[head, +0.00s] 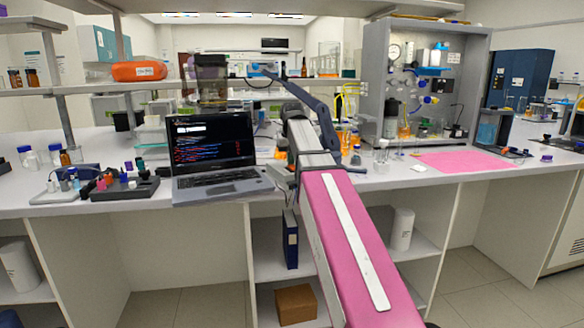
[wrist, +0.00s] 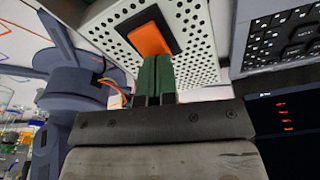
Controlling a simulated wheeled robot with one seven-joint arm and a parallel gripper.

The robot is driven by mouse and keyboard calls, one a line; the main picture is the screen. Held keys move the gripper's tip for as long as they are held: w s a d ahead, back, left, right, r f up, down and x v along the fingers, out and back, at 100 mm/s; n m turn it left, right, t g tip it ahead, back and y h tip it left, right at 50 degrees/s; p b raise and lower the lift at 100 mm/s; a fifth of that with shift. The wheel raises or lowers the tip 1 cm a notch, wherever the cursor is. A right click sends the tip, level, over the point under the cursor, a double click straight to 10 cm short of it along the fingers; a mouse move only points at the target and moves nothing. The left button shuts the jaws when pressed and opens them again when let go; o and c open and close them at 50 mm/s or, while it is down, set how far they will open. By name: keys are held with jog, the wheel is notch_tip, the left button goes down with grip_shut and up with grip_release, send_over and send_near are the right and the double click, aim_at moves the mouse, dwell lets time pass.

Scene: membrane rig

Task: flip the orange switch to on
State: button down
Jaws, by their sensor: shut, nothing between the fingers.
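The orange switch (wrist: 148,40) is a rocker in a black frame on a white perforated panel (wrist: 195,42), in the upper middle of the wrist view. Its on or off position cannot be told. My gripper (wrist: 153,62) is shut and empty, its green fingers side by side. The fingertips overlap the switch's lower edge in the picture; whether they touch it cannot be told. In the head view I cannot make out the switch or my fingers, with my arm reaching over the bench in the middle.
An open laptop (head: 212,150) stands on the bench left of my arm; its keyboard (wrist: 290,40) shows at the right in the wrist view. A black rack of small parts (head: 125,187) is at the left. A pink mat (head: 465,160) lies at the right, by a grey-framed rig (head: 478,80).

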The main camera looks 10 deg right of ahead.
dwell(0.3)
jog(key=shift+r, duration=3.4)
jog(key=shift+s, duration=0.1)
